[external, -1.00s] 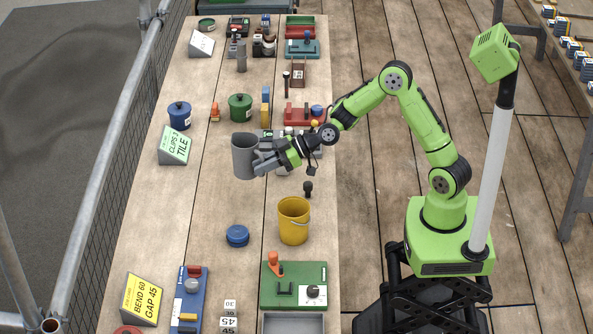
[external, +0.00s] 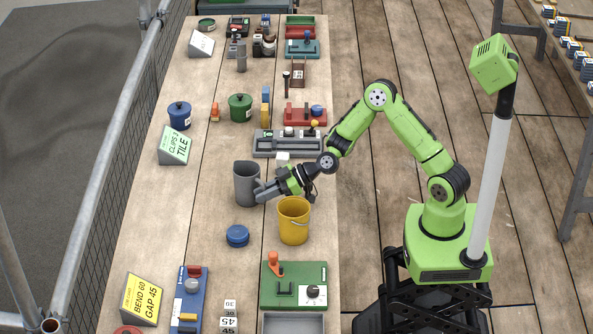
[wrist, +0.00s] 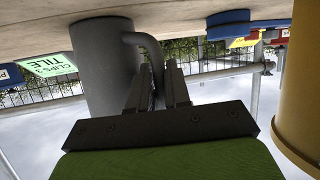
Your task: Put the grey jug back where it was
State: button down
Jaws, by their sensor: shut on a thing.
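The grey jug (external: 246,184) is upright over the middle of the bench, just left of the yellow bucket. My gripper (external: 264,192) is shut on the jug's handle, reaching it from the right. In the wrist view, which looks upside down, the jug (wrist: 105,65) shows at the left, with its handle (wrist: 143,42) running between the fingers (wrist: 160,85). I cannot tell whether the jug's base touches the bench or hangs just above it.
The yellow bucket (external: 293,222) stands close to my wrist. Bare bench lies left of the jug.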

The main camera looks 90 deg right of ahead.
jog(key=c, duration=1.1)
grip_release()
jog(key=shift+r+p, duration=0.2)
jog(key=shift+p, duration=0.15)
jog(key=s+a+r+m+g+h, duration=0.1)
jog(key=s+r, duration=0.3)
jog(key=s, duration=0.8)
jog(key=s+a+r+m+g+h, duration=0.1)
jog(key=s+r+g, duration=0.3)
jog(key=s, duration=0.9)
jog(key=s+a+r+m+g+h, duration=0.1)
jog(key=s+r, duration=0.5)
jog(key=s, duration=0.6)
jog(key=shift+s+a+r+g, duration=0.1)
jog(key=shift+s+a+g, duration=0.1)
jog(key=shift+a+g, duration=0.25)
jog(key=shift+s+a+r+g, duration=0.15)
jog(key=shift+a+g, duration=0.1)
jog(key=shift+a, duration=0.3)
